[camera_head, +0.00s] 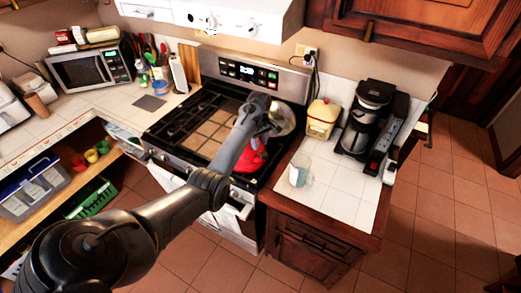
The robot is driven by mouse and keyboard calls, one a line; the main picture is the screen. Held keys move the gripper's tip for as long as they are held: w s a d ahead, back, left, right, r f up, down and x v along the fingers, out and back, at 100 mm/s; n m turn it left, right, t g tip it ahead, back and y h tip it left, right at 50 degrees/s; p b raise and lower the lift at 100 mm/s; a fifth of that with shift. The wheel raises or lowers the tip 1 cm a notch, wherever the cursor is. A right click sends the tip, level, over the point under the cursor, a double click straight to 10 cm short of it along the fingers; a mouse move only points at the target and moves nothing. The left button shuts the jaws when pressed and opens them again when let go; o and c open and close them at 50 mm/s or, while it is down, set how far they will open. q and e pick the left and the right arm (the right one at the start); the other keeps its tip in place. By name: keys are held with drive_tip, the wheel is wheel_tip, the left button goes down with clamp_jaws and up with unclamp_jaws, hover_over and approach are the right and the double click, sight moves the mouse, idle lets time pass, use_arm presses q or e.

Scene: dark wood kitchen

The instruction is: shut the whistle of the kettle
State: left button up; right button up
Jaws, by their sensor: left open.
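A red kettle (252,160) stands on the right side of the stove top. My left arm crosses in front of it and hides much of it, so its spout and whistle cannot be made out. My left gripper (266,127) is open and very close to the kettle, over its upper part. Whether the fingers touch it cannot be told. My right gripper is not in view.
A shiny metal pot (282,118) is on the stove (207,130) just behind the gripper. On the right counter are a coffee maker (368,115), a yellow-and-red canister (322,119) and a light blue cup (299,171). A range hood (222,15) hangs above.

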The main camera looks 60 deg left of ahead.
sight(264, 156)
use_arm(q)
drive_tip(key=shift+f, duration=2.45)
clamp_jaws()
